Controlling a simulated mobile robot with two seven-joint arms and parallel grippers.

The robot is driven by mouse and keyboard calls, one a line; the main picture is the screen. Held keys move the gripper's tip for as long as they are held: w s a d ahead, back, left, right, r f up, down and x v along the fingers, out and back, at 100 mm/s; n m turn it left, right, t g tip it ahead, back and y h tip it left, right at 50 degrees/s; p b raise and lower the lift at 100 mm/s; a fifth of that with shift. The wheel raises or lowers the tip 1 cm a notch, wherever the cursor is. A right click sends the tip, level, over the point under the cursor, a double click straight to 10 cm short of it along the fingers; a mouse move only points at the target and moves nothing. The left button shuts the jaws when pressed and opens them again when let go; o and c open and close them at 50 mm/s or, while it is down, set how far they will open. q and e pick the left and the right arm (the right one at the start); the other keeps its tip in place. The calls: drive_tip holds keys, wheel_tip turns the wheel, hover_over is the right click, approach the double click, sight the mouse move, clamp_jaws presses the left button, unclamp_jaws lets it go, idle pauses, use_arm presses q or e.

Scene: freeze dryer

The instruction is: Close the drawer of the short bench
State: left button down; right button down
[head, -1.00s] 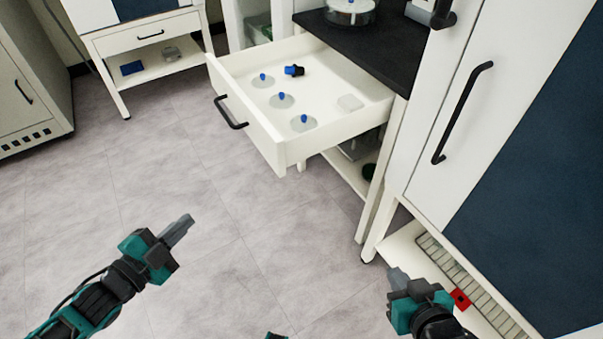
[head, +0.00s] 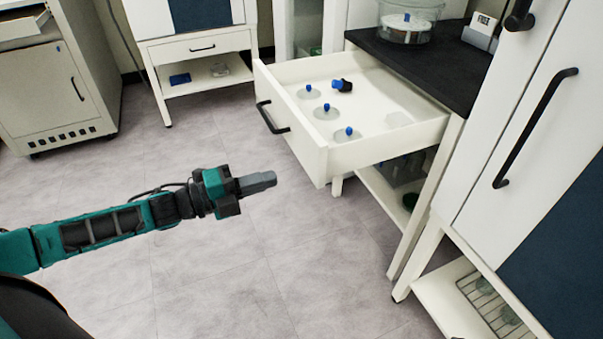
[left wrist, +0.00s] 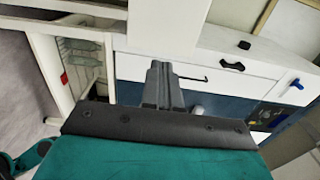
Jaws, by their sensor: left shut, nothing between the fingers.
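The drawer (head: 314,158) of the short bench is pulled well out in the head view. Its black handle (head: 272,118) is on the front panel. Inside lie several clear round items with blue knobs (head: 326,110) and a blue-and-black piece (head: 342,86). The short bench has a black top (head: 420,65). My left gripper (head: 272,180) is shut and empty, in front of the drawer and apart from the front panel in the picture. Its shut fingers also show in the left wrist view (left wrist: 162,85). My right gripper is not in the head view.
A tall white cabinet (head: 485,165) with black handles stands right of the bench, with a low shelf (head: 440,300) under it. Another bench (head: 200,45) with a shut drawer and a grey-white cabinet (head: 60,95) stand at the back left. The floor (head: 200,270) before the drawer is clear.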

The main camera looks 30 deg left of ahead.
sight(315, 166)
use_arm(q)
drive_tip(key=b+x, duration=0.1)
drive_tip(key=x, duration=0.7)
drive_tip(key=shift+d+b, duration=0.1)
drive_tip(key=shift+b, duration=0.3)
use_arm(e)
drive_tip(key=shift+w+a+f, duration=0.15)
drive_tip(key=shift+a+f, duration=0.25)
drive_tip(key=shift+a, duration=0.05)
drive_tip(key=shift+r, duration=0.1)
